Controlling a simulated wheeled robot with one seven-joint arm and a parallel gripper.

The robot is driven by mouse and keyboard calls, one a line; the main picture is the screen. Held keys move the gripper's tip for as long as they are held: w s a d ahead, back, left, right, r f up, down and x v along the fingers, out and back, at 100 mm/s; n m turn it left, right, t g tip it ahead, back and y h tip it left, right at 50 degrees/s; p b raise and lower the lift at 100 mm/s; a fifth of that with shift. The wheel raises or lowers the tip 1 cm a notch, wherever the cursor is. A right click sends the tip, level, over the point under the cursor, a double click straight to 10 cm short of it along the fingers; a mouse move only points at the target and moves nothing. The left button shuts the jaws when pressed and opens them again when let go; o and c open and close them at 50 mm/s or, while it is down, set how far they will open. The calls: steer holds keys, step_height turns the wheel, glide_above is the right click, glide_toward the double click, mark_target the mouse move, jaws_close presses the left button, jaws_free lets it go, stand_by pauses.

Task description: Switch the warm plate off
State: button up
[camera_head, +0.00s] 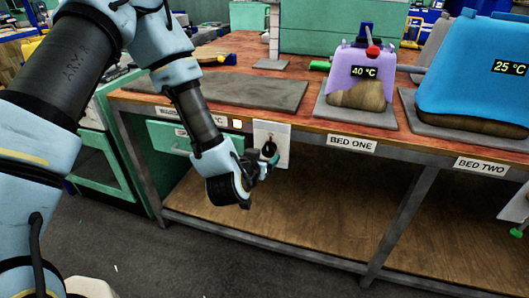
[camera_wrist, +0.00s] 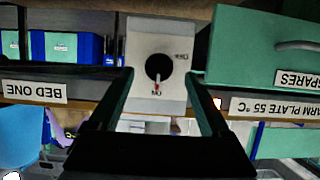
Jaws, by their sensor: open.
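The warm plate's switch panel (camera_head: 284,137) is a white plate on the bench front. In the wrist view, which is upside down, the panel (camera_wrist: 179,31) carries a round black knob (camera_wrist: 158,67). Its red-tipped pointer is at the ON mark; the OFF mark is to one side. My gripper (camera_head: 268,166) is in front of the panel. In the wrist view its open fingers (camera_wrist: 158,76) lie on either side of the knob, with gaps showing. Contact depth cannot be told. A flat dark slab (camera_head: 250,90), apparently the warm plate, lies on the bench above.
A label reading warm plate 55 °C (camera_wrist: 278,107) and a small lit lamp (camera_head: 237,124) are beside the panel. A green drawer (camera_wrist: 262,45) marked spares is close by. A purple cover (camera_head: 358,62) reads 40 °C and a blue cover (camera_head: 465,75) reads 25 °C.

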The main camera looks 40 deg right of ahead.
mark_target(268, 152)
steer(key=shift+x, duration=1.95)
steer(key=shift+s, duration=0.1)
steer(key=shift+c, duration=0.3)
jaws_close()
